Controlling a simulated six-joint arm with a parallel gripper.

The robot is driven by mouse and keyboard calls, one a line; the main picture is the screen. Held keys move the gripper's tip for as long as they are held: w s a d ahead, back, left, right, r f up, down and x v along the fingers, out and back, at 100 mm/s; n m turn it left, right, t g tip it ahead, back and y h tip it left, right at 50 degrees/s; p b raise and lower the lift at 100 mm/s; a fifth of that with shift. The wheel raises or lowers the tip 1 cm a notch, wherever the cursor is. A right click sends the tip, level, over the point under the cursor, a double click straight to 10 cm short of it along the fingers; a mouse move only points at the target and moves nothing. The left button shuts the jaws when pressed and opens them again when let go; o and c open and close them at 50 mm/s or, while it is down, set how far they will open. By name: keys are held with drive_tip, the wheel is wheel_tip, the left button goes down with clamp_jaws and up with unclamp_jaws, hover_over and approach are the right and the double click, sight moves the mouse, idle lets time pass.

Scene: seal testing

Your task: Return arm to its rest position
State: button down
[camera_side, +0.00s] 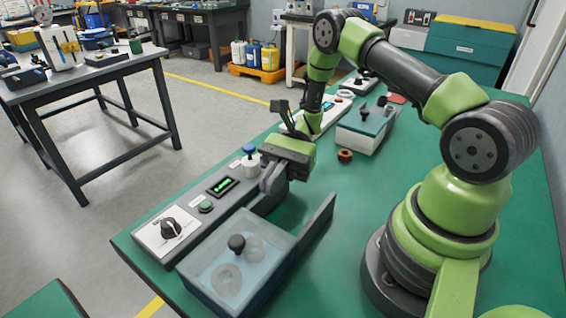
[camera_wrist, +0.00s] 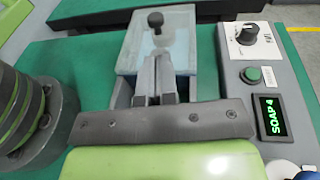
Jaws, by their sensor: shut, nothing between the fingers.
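My gripper (camera_side: 266,205) is shut and empty, pointing down over the green table (camera_side: 400,215) beside the grey control panel. In the wrist view its two fingers (camera_wrist: 157,75) lie together, in line with the near side of the clear-lidded tank. My arm reaches out from its base at the right and bends down to the gripper. The tank (camera_side: 285,268) has a black knob on its lid, and pale ring shapes show through it. It also shows in the wrist view (camera_wrist: 184,30).
The control panel (camera_side: 186,222) carries a dial, a green button, a lit green display (camera_side: 222,186) and a blue-topped knob (camera_side: 249,150). A brown ring (camera_side: 345,156) lies near a smaller lidded box (camera_side: 362,135). A grey upright plate (camera_side: 318,225) stands beside the tank. Table right of it is clear.

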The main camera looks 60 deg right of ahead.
drive_tip(key=s+f+v, duration=0.1)
drive_tip(key=v, duration=0.3)
wheel_tip(320, 180, up, 14)
drive_tip(key=s+a+n+h, duration=0.2)
drive_tip(key=n+h, duration=0.5)
drive_tip(key=h, duration=0.1)
drive_tip(key=s+r+n+t+h, duration=0.5)
drive_tip(key=s+r+t, duration=0.3)
drive_tip(key=s+t, duration=0.1)
drive_tip(key=shift+s+a+r+h, duration=0.3)
drive_tip(key=shift+a+r+h, duration=0.05)
drive_tip(key=shift+a+h, duration=0.05)
idle(0.6)
